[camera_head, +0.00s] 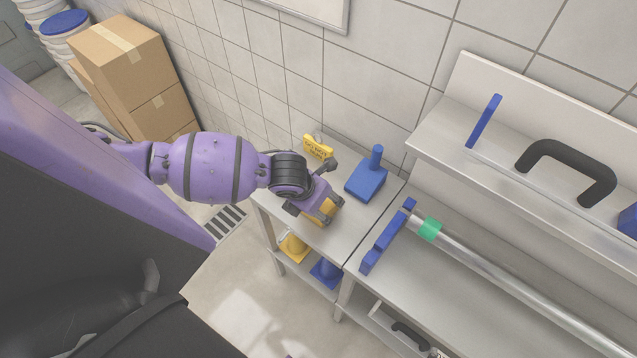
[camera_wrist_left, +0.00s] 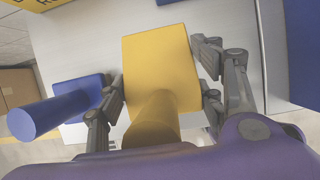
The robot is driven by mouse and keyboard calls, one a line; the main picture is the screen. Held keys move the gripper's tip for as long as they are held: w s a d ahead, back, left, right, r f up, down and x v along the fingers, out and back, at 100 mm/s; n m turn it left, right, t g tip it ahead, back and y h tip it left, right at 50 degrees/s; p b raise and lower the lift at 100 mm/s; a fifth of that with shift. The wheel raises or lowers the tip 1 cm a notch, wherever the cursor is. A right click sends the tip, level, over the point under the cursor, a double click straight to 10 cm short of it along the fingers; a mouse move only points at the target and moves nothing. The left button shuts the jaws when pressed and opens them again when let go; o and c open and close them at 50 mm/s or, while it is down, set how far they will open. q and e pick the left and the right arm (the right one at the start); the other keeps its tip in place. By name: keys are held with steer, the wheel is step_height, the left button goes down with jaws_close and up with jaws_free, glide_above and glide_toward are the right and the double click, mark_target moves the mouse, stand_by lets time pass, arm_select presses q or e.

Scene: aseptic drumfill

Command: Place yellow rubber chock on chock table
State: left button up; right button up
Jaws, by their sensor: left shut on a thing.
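My left gripper (camera_head: 322,206) comes in from the left, over the chock table (camera_head: 344,232). It is shut on a yellow rubber chock (camera_head: 321,214), which the gripper partly covers in the head view. In the left wrist view the yellow chock (camera_wrist_left: 162,70) sits between the two fingers of the gripper (camera_wrist_left: 160,92), its round handle pointing back toward the palm. The chock is low over the table top; I cannot tell whether it touches it. My right gripper is not in view.
A blue chock (camera_head: 367,182) stands on the table's back right. A yellow sign (camera_head: 318,147) is at the back edge. Another yellow chock (camera_head: 293,248) and a blue one (camera_head: 327,272) are on the lower shelf. A bench with a metal tube (camera_head: 500,272) adjoins on the right.

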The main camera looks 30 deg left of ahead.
arm_select(q)
steer(key=shift+f, duration=0.1)
steer(key=o, duration=1.6)
steer(key=v, duration=1.2)
steer(key=shift+p, duration=0.3)
